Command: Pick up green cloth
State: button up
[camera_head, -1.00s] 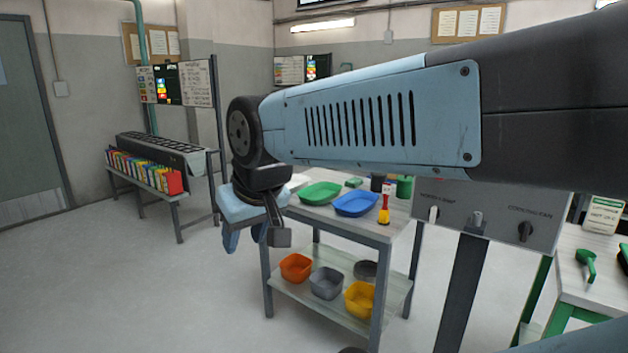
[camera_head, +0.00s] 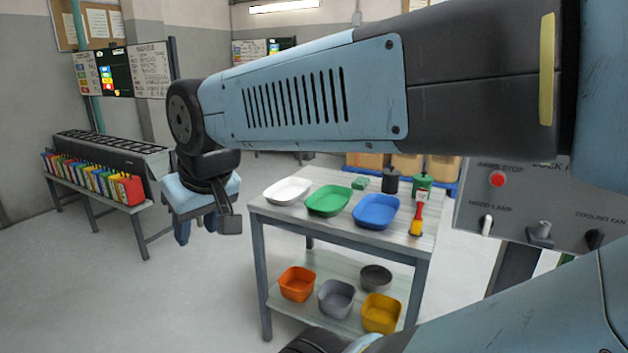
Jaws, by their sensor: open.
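A small green item (camera_head: 360,182), which looks like a folded cloth, lies at the back of the table top (camera_head: 290,225), behind the green and blue trays. It is too small to make out clearly. My gripper (camera_head: 196,229) points down in the air to the left of the table, apart from it in the picture. Its jaws are open, and I see nothing between them.
A white tray (camera_head: 288,191), a green tray (camera_head: 328,201) and a blue tray (camera_head: 376,211) stand on the table. A dark canister (camera_head: 390,181), a green container (camera_head: 422,187) and a red-yellow tool (camera_head: 416,219) are at right. Several bowls sit below. A control panel (camera_head: 540,205) stands right.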

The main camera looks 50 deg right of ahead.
aim_at(360, 183)
jog(key=z, duration=0.05)
jog(key=i, duration=2.3)
jog(key=z, duration=4.05)
jog(key=i, duration=0.75)
jog(key=z, duration=0.35)
